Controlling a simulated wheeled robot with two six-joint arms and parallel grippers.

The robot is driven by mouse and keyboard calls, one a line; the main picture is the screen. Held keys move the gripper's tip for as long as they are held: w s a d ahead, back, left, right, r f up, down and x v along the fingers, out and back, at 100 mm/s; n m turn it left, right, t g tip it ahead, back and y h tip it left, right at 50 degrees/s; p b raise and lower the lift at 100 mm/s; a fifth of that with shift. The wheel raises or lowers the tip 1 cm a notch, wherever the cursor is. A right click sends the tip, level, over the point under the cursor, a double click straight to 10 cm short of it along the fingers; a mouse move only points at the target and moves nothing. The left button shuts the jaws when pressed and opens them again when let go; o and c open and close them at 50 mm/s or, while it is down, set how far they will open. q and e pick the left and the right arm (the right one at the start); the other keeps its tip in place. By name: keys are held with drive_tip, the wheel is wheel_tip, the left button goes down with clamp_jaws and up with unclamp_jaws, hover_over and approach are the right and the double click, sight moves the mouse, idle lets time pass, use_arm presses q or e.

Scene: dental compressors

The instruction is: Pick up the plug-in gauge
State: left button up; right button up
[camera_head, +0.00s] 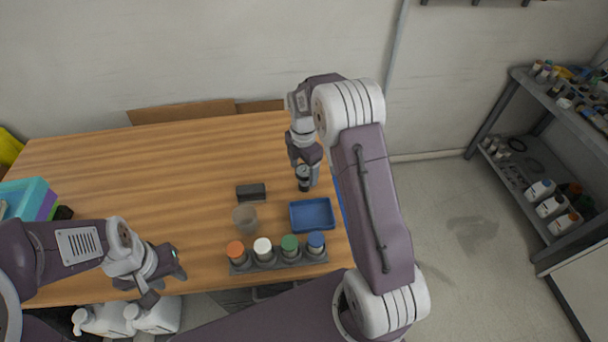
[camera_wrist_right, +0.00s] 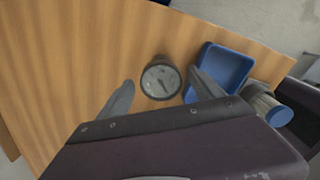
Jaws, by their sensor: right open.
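The plug-in gauge (camera_head: 303,183) stands on the wooden table, a small dark cylinder left of and behind the blue tray. In the right wrist view its round dial (camera_wrist_right: 160,80) faces the camera. My right gripper (camera_head: 306,172) is directly over the gauge, pointing down. In the wrist view its two fingers are open (camera_wrist_right: 160,86), one on each side of the gauge, with gaps visible; grip contact is not seen. My left gripper (camera_head: 167,290) is low at the table's front left edge, fingers apart and empty.
The blue tray (camera_head: 312,215) is close beside the gauge and also shows in the wrist view (camera_wrist_right: 222,66). A rack (camera_head: 280,262) holds several coloured-lid jars. A beaker (camera_head: 245,219) and dark block (camera_head: 251,192) stand to the left. The table's middle left is clear.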

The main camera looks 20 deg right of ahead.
wheel_tip(320, 180, down, 5)
drive_tip(key=shift+s+d+r+p, duration=0.1)
drive_tip(key=shift+s+p, duration=0.05)
drive_tip(key=shift+p, duration=0.15)
drive_tip(key=shift+f, duration=0.2)
drive_tip(key=c, duration=1.6)
drive_tip(key=shift+o, duration=0.2)
drive_tip(key=shift+r, duration=0.1)
drive_tip(key=shift+r, duration=0.3)
drive_tip(key=r, duration=0.4)
drive_tip(key=shift+s+b, duration=0.3)
drive_tip(key=shift+b, duration=0.05)
drive_tip(key=s+a+r, duration=0.1)
drive_tip(key=s+r, duration=0.2)
drive_tip(key=s, duration=0.2)
drive_tip(key=s+a+r+b, duration=0.1)
drive_tip(key=s+a+r, duration=0.1)
drive_tip(key=s, duration=0.3)
drive_tip(key=shift+s+a+r, duration=0.25)
drive_tip(key=shift+r, duration=0.4)
